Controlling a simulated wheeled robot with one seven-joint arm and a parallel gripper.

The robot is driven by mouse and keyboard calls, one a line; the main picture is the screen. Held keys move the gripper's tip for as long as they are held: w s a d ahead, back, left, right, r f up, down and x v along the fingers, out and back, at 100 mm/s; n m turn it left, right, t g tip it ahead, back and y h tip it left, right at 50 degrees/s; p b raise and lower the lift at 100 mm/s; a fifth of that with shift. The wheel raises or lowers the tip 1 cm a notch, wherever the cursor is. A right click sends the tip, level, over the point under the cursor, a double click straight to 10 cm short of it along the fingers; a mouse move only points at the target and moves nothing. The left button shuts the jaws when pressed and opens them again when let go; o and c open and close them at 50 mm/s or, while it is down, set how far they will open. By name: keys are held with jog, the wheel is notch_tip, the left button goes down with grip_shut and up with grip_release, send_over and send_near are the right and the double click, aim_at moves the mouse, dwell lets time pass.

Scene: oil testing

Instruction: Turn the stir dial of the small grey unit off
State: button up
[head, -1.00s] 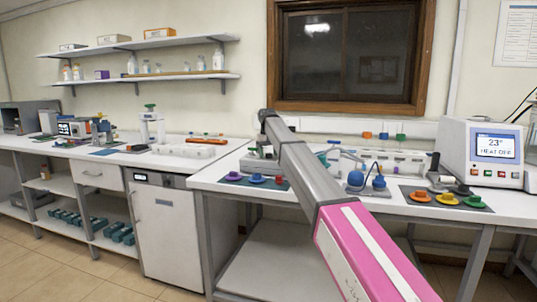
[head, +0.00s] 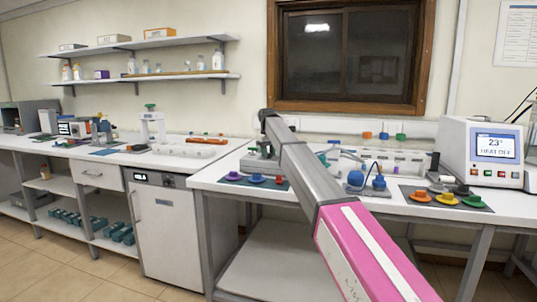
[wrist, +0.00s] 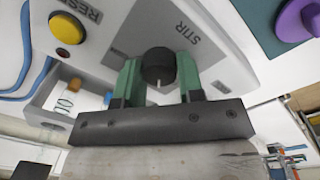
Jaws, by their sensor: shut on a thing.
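The small grey unit (wrist: 222,72) fills much of the wrist view, with the word STIR printed beside its black stir dial (wrist: 158,59). The dial's white mark points toward the bottom of the wrist view. My gripper (wrist: 159,72) has its green fingers on both sides of the dial and is shut on it. In the head view the unit (head: 262,166) stands on the bench, partly hidden behind my grey and pink arm.
A yellow button (wrist: 66,28) by the word RESET and a small dark red spot sit on the unit's face. A purple lidded piece (wrist: 299,20) lies on a dark mat close by. Blue cables run along the left.

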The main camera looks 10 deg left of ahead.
jog(key=shift+n, duration=2.2)
jog(key=o, duration=0.9)
jog(key=shift+r, duration=0.1)
jog(key=r, duration=1)
jog(key=shift+s+r, duration=0.25)
jog(key=shift+r, duration=0.1)
